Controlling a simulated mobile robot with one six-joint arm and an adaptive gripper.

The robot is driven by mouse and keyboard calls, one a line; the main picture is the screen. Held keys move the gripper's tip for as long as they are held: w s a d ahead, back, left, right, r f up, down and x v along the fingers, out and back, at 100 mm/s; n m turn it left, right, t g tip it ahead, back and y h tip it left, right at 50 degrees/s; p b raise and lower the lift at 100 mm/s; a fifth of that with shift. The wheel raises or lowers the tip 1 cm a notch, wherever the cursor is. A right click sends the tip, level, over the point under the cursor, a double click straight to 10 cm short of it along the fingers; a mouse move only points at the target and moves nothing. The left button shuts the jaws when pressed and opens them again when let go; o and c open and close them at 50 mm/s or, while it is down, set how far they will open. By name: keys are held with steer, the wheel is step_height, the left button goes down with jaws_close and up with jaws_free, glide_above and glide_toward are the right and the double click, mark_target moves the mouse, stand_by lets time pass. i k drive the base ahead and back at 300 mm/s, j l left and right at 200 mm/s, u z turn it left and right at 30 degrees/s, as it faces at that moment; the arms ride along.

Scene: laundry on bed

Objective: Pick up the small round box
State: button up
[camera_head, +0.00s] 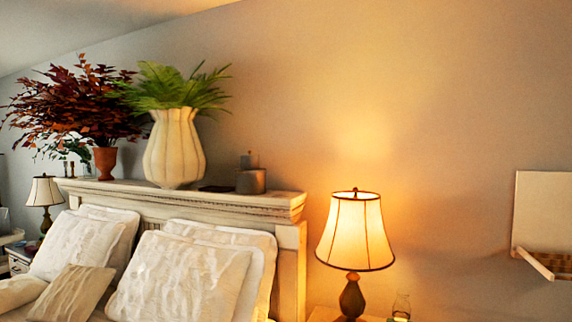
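A small round grey box (251,181) stands on the right part of the headboard's top ledge (220,197). It looks like a short cylinder. A thin darker upright thing (249,160) shows just above it; I cannot tell whether it stands on the box or behind it. My gripper is not in view.
A large white vase (174,150) with green fern stands left of the box, and a flat dark item (216,188) lies between them. A lit lamp (356,235) stands right of the headboard. Pillows (180,278) lie below. A pale panel (545,215) is at the right wall.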

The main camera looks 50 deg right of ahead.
mark_target(245, 163)
steer(key=z, duration=1.45)
steer(key=i+l, duration=0.1)
steer(key=i, duration=0.2)
steer(key=u, duration=0.05)
